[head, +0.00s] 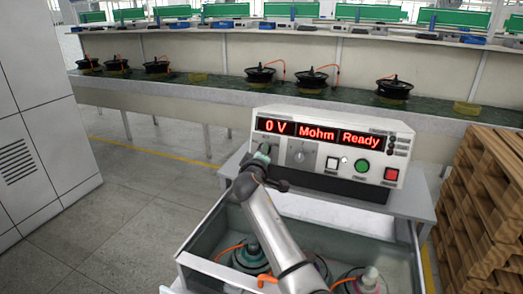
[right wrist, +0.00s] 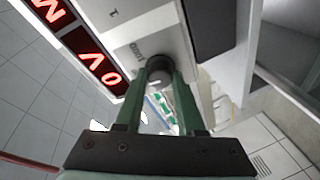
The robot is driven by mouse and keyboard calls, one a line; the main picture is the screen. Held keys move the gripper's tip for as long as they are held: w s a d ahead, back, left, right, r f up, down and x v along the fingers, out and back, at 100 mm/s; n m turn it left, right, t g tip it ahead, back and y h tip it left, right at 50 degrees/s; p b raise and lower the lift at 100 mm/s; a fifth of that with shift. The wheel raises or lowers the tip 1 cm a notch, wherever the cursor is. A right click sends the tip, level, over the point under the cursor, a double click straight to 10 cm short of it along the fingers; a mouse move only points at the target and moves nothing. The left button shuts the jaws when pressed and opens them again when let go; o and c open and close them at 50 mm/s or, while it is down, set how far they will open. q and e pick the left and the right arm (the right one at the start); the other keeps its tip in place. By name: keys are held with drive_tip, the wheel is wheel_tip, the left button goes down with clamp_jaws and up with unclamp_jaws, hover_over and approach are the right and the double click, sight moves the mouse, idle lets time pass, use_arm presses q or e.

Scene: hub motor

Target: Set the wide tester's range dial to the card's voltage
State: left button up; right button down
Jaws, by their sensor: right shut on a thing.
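The wide tester (head: 328,172) stands on a grey table in the head view. Its red display reads "0 V", "Mohm" and "Ready"; the "0 V" part also shows in the right wrist view (right wrist: 95,60). My right gripper (head: 262,157) is at the left end of the front panel, shut on the range dial (right wrist: 158,68), a dark round knob below the "0 V" display. In the head view the gripper largely hides this dial. I see no voltage card. My left gripper is out of view.
White, green (head: 361,166) and red (head: 391,174) buttons are on the panel's right. Below is an open grey bin (head: 205,235) holding hub motors with orange cables. Wooden pallets (head: 485,190) stand at right, a grey cabinet at left. Several motors line the bench (head: 180,88) behind.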

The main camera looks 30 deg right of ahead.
drive_tip(key=shift+r, duration=0.1)
drive_tip(key=c, duration=0.5)
unclamp_jaws()
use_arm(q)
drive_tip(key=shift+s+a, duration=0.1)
